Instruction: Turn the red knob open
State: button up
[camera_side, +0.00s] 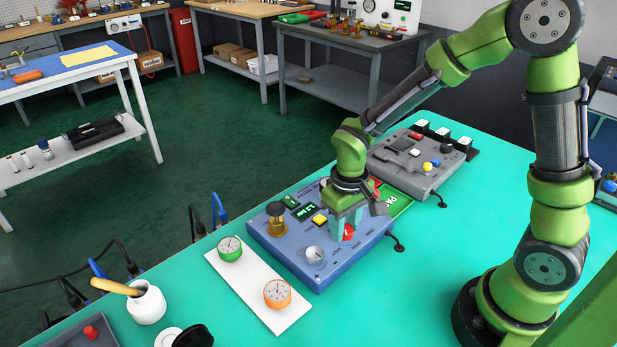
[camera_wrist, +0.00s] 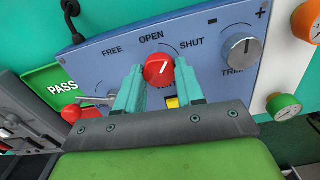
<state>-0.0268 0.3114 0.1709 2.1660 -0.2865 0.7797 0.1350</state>
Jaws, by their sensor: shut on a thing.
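The red knob (camera_wrist: 158,70) sits on the blue valve positioner panel (camera_wrist: 215,65), below the labels FREE, OPEN and SHUT. A white pointer line shows on its face, tilted slightly toward the upper right. My gripper (camera_wrist: 159,78) has its two teal fingers on either side of the knob and is shut on it. In the side view my gripper (camera_side: 345,222) reaches down to the right part of the blue panel (camera_side: 345,268), and the red knob (camera_side: 348,232) shows partly between the fingers.
A white plate (camera_side: 255,285) with green and orange gauges lies in front. A grey panel (camera_side: 420,160) stands behind.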

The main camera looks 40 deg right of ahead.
jog(key=n, duration=0.3)
jog(key=shift+n, duration=2.3)
jog(key=o, duration=1)
jog(key=shift+o, duration=0.2)
notch_tip(320, 180, up, 17)
